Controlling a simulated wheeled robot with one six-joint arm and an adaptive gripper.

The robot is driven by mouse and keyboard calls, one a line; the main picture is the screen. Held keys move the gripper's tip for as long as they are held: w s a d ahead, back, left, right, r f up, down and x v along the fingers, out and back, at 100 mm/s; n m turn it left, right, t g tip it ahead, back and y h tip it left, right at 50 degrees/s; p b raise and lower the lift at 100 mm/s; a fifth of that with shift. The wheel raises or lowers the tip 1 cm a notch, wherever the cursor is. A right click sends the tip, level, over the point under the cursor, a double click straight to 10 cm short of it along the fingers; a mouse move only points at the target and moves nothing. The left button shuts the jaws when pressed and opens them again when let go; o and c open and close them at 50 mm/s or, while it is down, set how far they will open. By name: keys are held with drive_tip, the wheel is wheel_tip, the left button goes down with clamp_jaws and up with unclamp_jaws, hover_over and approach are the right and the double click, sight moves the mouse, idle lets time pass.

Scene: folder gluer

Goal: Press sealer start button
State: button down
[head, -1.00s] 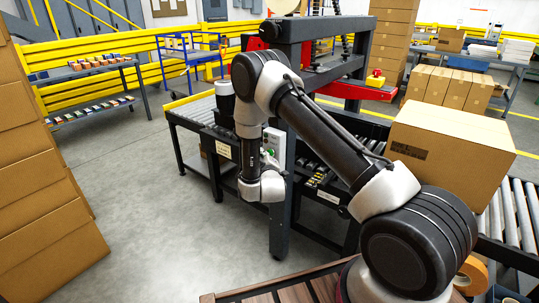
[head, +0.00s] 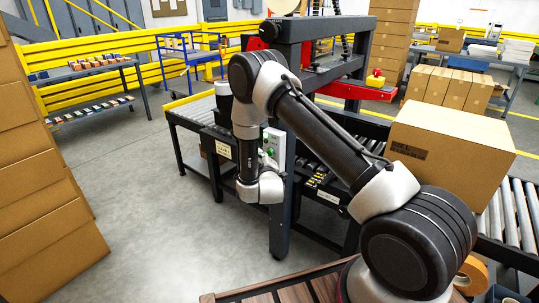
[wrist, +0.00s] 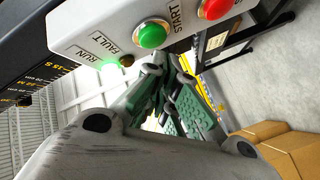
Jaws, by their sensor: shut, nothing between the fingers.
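The grey-white control box (head: 274,142) is fixed to the sealer's frame, beyond my wrist. In the wrist view its panel (wrist: 183,20) fills the top. The green start button (wrist: 151,36) is labelled START and stands out from the panel. A red button (wrist: 213,8) is to its right. My gripper (wrist: 158,66) is shut and empty, with green pads on its fingers. Its tips appear just below the green button in the picture. I cannot tell the gap between them, and no contact is clear.
A green lamp (wrist: 108,65) by RUN looks lit; a dark amber lamp (wrist: 126,60) is by FAULT. The dark sealer frame (head: 282,190) stands close beside my wrist. A large carton (head: 450,150) sits on the rollers at right. Open floor (head: 165,220) lies left.

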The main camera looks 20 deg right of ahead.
drive_tip(key=s+a, duration=0.3)
drive_tip(key=a, duration=0.2)
drive_tip(key=shift+s, duration=0.25)
idle(0.3)
idle(0.4)
